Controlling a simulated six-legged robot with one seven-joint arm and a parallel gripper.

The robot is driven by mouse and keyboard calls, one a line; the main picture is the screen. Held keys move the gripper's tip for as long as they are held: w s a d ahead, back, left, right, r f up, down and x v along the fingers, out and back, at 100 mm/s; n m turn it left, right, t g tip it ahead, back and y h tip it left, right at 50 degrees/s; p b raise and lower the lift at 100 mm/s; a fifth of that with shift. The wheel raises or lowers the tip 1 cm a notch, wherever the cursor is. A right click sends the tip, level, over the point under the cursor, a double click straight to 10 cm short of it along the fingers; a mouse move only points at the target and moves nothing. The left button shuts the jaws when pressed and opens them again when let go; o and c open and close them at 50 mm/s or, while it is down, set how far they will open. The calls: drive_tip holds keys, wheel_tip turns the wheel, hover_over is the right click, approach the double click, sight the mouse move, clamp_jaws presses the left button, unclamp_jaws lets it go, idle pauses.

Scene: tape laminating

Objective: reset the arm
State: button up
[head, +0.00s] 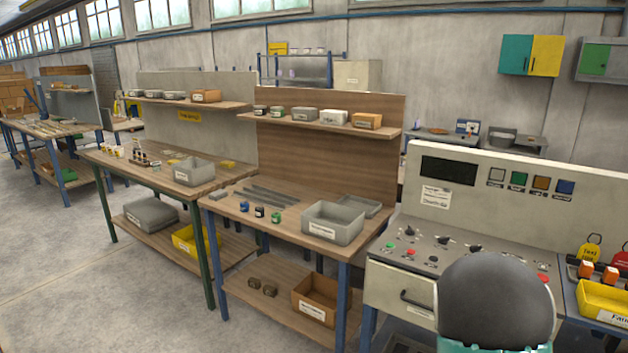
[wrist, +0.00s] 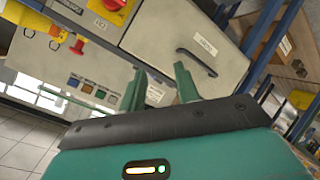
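My gripper (wrist: 160,88) shows in the wrist view with its two green fingers apart and nothing between them. It faces the grey control console (wrist: 150,45), which appears tilted in this view, with a drawer and a black handle (wrist: 197,62). In the head view, a dark rounded part of my own arm (head: 495,300) stands in front of the console (head: 400,285). The gripper's fingers do not show in the head view.
A wooden workbench (head: 262,225) with a grey bin (head: 334,222) stands left of the console. A second bench (head: 150,178) is farther left. A yellow tray (head: 604,303) sits on the right. Open floor (head: 60,265) lies at the left.

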drive_tip(key=s+a+r+m+g+y, duration=0.1)
drive_tip(key=s+a+r+y, duration=0.25)
drive_tip(key=a+r, duration=0.4)
drive_tip(key=s+a+r+m+g+y, duration=0.1)
drive_tip(key=s+a+r+y, duration=0.1)
drive_tip(key=s+a+r, duration=0.4)
drive_tip(key=s+a+r+g, duration=0.1)
drive_tip(key=s+a+r, duration=0.1)
drive_tip(key=s, duration=0.4)
drive_tip(key=s+a+r+g+y, duration=0.1)
drive_tip(key=s+a+r, duration=0.2)
drive_tip(key=s, duration=0.3)
drive_tip(key=s+a+r+m+g, duration=0.1)
drive_tip(key=s+a+r, duration=0.2)
drive_tip(key=s, duration=0.3)
drive_tip(key=shift+a, duration=0.85)
